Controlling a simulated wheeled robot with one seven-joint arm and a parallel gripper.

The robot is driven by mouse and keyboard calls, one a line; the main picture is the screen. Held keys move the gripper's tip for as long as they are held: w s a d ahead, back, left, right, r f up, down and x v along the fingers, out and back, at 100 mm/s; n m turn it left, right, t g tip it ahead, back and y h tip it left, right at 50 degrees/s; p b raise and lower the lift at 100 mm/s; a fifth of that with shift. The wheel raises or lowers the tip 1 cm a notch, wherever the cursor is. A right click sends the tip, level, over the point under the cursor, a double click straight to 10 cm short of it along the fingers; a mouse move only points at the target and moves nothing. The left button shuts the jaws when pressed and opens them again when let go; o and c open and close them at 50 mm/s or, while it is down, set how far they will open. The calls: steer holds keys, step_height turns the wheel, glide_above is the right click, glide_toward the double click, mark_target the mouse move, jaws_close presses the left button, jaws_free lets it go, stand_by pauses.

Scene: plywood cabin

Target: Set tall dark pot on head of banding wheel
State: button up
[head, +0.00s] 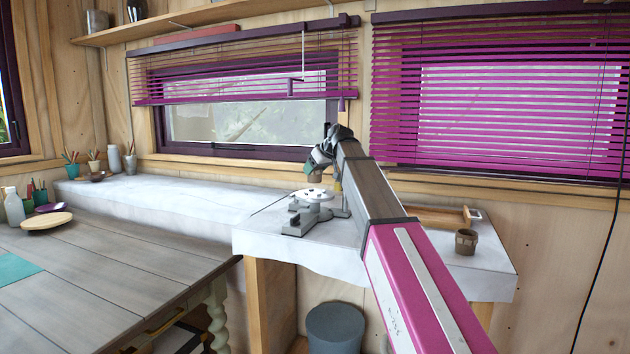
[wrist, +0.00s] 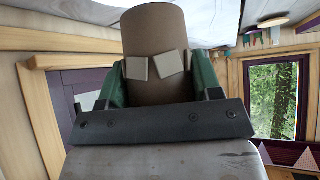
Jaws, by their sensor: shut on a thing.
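My gripper (head: 318,165) is above the white workbench. In the wrist view my gripper (wrist: 155,66) has its two light pads closed against a tall, dull brown cylindrical pot (wrist: 152,28). In the head view only a small brown part of the pot (head: 314,180) shows below the gripper; the rest is hidden by the gripper and arm. The banding wheel (head: 312,196), with a pale round head and a grey footed base, stands on the bench just below the pot. Whether the pot touches the head I cannot tell.
A small brown pot (head: 466,241) stands at the right on the bench (head: 375,262), near a wooden tray (head: 436,216). Thin tools lie beside the wheel. A grey bin (head: 335,326) is below. The wooden table (head: 110,260) at left holds bottles and a round board.

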mark_target(315, 179)
steer(key=shift+f, duration=2.05)
steer(key=shift+f, duration=0.1)
steer(key=o, duration=1.1)
steer(key=shift+d+r, duration=0.1)
steer(key=shift+r, duration=0.1)
steer(key=v, duration=1.1)
steer(key=shift+s+d+r, duration=0.15)
steer(key=shift+d+r, duration=0.1)
steer(key=shift+r, duration=0.05)
